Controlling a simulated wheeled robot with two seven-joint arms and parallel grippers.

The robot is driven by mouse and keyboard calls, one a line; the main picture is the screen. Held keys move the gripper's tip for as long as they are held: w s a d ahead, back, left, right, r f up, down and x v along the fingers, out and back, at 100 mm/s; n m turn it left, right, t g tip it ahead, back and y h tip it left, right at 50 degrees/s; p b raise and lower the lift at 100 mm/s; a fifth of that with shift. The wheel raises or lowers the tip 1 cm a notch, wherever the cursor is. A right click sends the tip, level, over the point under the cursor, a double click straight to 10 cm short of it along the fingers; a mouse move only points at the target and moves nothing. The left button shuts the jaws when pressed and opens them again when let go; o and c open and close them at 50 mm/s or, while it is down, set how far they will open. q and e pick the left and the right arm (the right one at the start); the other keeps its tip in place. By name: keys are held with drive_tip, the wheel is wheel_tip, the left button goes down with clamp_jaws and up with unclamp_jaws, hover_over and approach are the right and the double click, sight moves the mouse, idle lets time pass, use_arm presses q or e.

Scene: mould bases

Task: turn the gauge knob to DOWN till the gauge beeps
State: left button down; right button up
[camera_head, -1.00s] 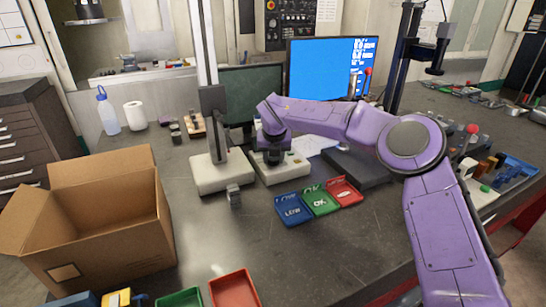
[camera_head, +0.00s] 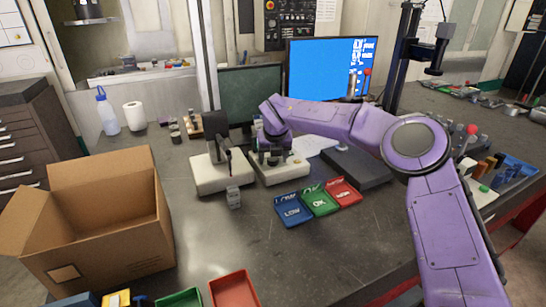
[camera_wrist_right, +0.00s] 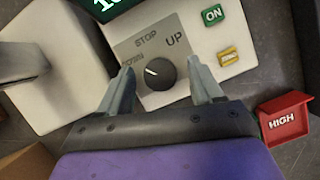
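The gauge knob (camera_wrist_right: 160,73) is a round black dial on a grey panel marked STOP and UP. The left label, apparently DOWN, is partly hidden by a fingertip. Its white mark points up-left. My right gripper (camera_wrist_right: 162,79) is open, one finger on each side of the knob, with visible gaps. In the head view my right gripper (camera_head: 272,150) hangs over the control box (camera_head: 292,169). The gauge stand (camera_head: 222,183) is beside it, its dark head (camera_head: 210,125) low on the column. A green-digit display (camera_wrist_right: 112,7) is cut off. My left gripper is out of view.
A small metal block (camera_head: 233,197) sits before the stand. Blue LOW (camera_head: 292,210), green OK (camera_head: 319,202) and red HIGH (camera_head: 344,191) trays lie in front. An open cardboard box (camera_head: 100,240) stands left.

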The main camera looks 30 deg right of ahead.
drive_tip(key=p+v, duration=0.4)
drive_tip(key=v, duration=0.6)
drive_tip(key=shift+r, duration=0.25)
drive_tip(key=shift+s, duration=0.1)
